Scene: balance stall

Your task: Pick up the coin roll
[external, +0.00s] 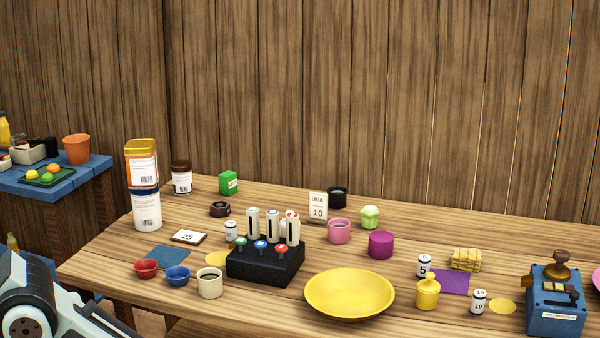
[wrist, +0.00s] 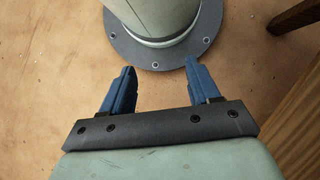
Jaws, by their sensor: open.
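My gripper (wrist: 160,66) is open and empty in the wrist view, its two blue fingers apart above the brown floor, away from the table's objects. In the external view only part of my arm shows at the lower left. No single thing is plainly marked as the coin roll. Small white cylinders with printed numbers could be coin rolls: one marked 5 (external: 424,266) and one marked 10 (external: 478,302) stand at the right, and another (external: 231,232) stands left of the black lever box. A yellow banded bundle (external: 466,260) lies near the first two.
The wooden table (external: 120,262) is crowded. A black lever box (external: 265,262), a yellow dish (external: 349,294), a yellow knobbed jar (external: 428,293) and a blue device (external: 556,300) stand along the front. Stacked tubs (external: 146,210) stand at the left. The back right is clear.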

